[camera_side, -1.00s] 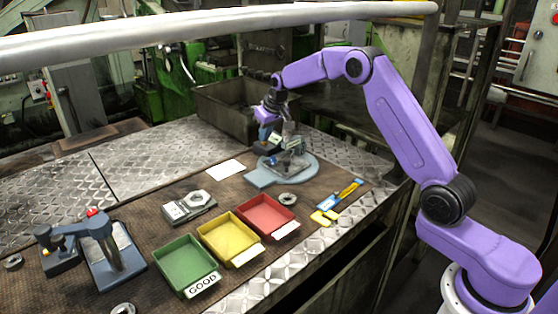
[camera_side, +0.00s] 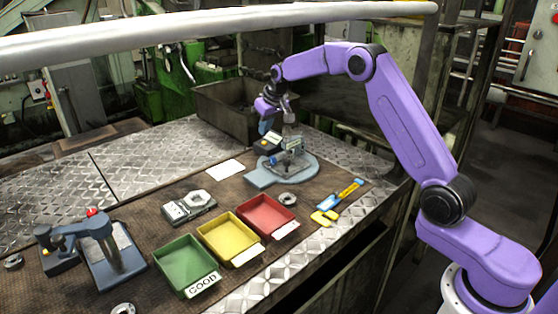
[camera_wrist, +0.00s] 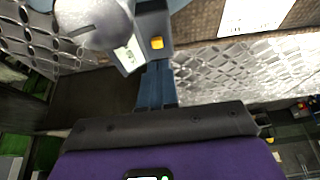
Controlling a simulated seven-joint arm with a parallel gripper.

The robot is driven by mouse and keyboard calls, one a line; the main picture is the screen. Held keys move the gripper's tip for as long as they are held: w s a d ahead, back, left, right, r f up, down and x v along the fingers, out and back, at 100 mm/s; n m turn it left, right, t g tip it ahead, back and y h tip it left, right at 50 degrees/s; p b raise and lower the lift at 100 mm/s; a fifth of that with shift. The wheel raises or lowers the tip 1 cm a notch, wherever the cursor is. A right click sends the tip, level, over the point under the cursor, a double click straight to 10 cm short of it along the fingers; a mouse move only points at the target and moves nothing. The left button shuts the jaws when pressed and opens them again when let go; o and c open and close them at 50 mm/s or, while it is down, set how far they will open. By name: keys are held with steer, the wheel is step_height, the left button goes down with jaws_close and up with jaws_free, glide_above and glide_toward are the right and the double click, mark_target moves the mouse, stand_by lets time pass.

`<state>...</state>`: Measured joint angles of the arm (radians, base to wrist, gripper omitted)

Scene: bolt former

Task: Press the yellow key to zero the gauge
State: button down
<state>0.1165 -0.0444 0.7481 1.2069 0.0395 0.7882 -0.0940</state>
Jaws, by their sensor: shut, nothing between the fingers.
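The key is not clear in the side view.
Red (camera_side: 262,232), yellow (camera_side: 242,262) and green (camera_side: 163,275) bins stand in front. A white card (camera_side: 226,169) lies left of the gauge. A metal box (camera_side: 222,120) stands behind. A rounded grey metal part (camera_wrist: 92,22) shows beside the gauge.

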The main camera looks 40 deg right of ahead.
step_height(320, 180, up, 6)
steer(key=shift+r, duration=0.15)
stand_by(0.6)
steer(key=shift+s, duration=0.15)
steer(key=s, duration=0.6)
steer(key=shift+s+a, duration=0.25)
steer(key=shift+s, duration=0.05)
steer(key=shift+w+r, duration=0.15)
steer(key=shift+w, duration=0.05)
stand_by(0.4)
